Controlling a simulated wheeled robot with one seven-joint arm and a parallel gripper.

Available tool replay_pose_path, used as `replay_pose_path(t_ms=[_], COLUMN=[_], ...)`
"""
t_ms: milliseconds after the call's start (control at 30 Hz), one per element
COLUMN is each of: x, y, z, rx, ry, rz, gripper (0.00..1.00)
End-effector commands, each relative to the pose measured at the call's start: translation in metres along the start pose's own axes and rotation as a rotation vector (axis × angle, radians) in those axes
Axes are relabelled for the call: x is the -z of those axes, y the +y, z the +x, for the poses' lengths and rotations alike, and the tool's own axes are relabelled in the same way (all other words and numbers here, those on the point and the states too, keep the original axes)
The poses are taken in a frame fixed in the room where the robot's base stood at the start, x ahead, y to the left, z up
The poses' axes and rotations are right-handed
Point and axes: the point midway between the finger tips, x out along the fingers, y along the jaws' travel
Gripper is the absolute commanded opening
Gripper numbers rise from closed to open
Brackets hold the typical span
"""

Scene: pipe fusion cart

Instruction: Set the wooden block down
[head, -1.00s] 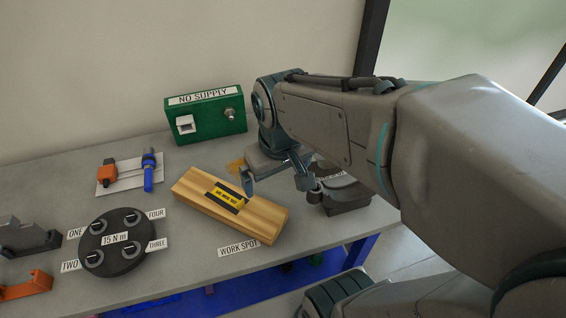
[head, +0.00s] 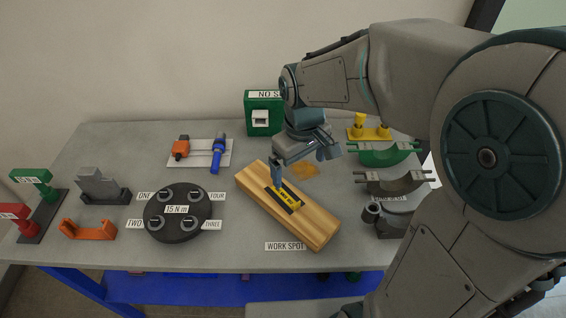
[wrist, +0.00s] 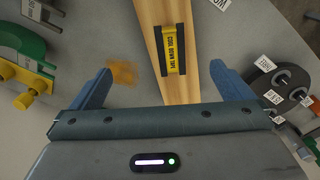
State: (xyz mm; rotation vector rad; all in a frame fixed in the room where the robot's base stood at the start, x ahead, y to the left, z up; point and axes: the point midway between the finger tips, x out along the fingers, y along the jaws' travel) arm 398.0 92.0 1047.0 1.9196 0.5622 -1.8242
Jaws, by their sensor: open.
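The wooden block (head: 310,222) lies flat on the grey table, at an angle, behind the WORK SPOT label (head: 285,246). A yellow and black COOL DOWN TAPE label (head: 288,197) is on its top. The block also shows in the wrist view (wrist: 182,88), running away from between my fingers. My gripper (head: 300,168) is open over the block's far part, with nothing held. In the wrist view my gripper's fingers (wrist: 160,85) stand wide apart, one on each side of the block. I cannot tell the exact height of the fingertips above the table.
A black round 15 N m plate (head: 178,213) stands left of the block. Green and grey curved holders (head: 388,154) stand to the right, beside my arm. The green NO SUPPLY box (head: 262,116) is at the back. An orange patch (head: 303,171) marks the table behind the block.

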Motion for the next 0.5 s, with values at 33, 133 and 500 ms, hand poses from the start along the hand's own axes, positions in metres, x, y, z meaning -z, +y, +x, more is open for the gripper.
replay_pose_path(t_ms=[33, 133, 500], x=[0.01, 0.024, 0.031], y=[-0.004, -0.01, -0.017], z=[0.004, 0.01, 0.048], rx=[0.011, 0.024, 0.037], ry=[-0.014, -0.028, -0.046], rz=[-0.042, -0.102, -0.154], gripper=[1.0, 1.0, 1.0])
